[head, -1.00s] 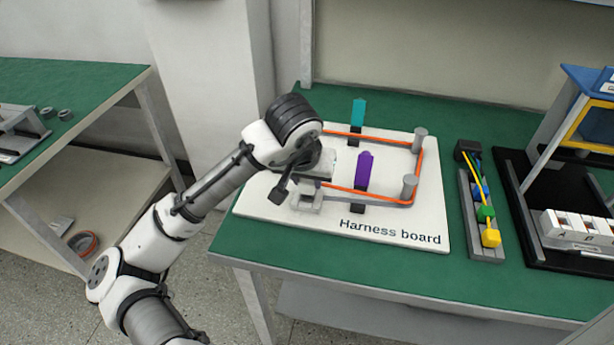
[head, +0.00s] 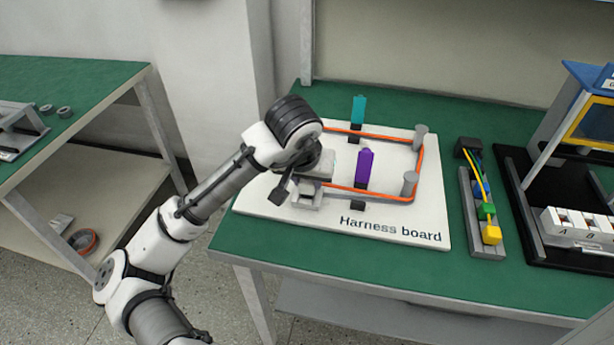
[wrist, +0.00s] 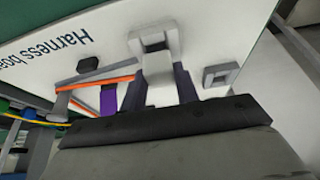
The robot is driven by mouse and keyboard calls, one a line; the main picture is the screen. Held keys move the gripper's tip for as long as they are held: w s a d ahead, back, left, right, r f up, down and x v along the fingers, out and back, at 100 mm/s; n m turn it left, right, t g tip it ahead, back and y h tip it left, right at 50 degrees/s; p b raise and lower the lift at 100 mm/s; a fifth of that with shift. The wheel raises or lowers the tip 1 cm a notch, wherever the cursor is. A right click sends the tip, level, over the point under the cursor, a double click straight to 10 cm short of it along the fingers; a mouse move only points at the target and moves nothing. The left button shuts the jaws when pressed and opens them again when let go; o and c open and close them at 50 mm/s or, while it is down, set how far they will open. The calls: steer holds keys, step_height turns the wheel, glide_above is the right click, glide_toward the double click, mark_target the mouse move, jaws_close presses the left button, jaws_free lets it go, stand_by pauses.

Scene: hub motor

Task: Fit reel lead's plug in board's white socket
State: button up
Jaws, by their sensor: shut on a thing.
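My gripper (wrist: 160,88) is low over the left part of the harness board (head: 260,205). Its dark fingers are shut on a pale block between them, which looks like the lead's plug (wrist: 158,72). The orange lead (head: 418,170) runs around the posts toward my gripper; it also shows in the wrist view (wrist: 95,82). A pale square socket (wrist: 150,40) is just beyond the fingertips, and it shows at the board's front left in the head view (head: 305,199). Whether plug and socket touch cannot be told. A second, greyer socket frame (wrist: 220,75) is apart, to the right.
A purple upright clip (head: 365,165) stands close right of my gripper, a teal one (head: 358,110) behind. Grey posts (head: 410,184) hold the lead at the right. A rack of coloured plugs (head: 488,225) stands right of the board. The board's front edge is clear.

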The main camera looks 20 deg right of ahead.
steer(key=shift+f+b, duration=0.4)
steer(key=shift+f, duration=0.25)
steer(key=o, duration=1.1)
steer(key=p+v, duration=0.1)
steer(key=v, duration=1.3)
steer(key=shift+f, duration=0.1)
